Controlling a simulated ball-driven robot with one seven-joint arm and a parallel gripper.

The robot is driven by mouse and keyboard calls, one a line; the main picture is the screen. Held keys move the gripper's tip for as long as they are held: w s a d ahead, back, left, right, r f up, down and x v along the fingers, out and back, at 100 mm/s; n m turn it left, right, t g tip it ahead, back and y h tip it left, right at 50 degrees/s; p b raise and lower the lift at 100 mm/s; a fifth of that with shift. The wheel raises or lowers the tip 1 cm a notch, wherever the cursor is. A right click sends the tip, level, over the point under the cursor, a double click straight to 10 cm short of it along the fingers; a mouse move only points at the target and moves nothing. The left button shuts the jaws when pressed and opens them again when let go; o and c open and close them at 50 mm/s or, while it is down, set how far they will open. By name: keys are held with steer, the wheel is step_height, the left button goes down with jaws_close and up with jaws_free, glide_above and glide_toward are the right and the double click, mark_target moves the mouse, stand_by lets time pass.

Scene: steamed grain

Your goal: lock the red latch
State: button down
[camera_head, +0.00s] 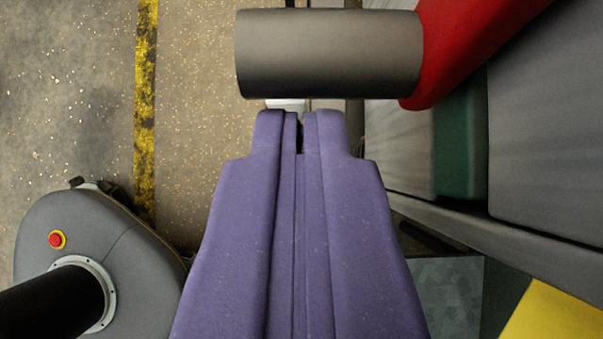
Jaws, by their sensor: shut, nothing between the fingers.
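The red latch (462,42) is at the top right, a red arm reaching in from the upper right. A grey cylindrical handle (330,55) is joined to its left end and lies across the top of the view. My purple gripper (300,125) points up the picture from the bottom middle. Its fingers are shut with nothing between them, and the fingertips are just below the handle's lower edge. I cannot tell whether they touch it. The far end of the latch is cut off by the frame.
Grey panels (550,120) with a dark green strip (461,145) fill the right side. A yellow part (556,312) sits at the bottom right. Open speckled floor with a yellow line (146,90) lies to the left. My grey base is at the lower left.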

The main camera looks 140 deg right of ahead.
steer(key=shift+w+f+t+y, duration=0.1)
steer(key=shift+f+t+y, duration=0.05)
steer(key=shift+t+y, duration=0.2)
stand_by(0.6)
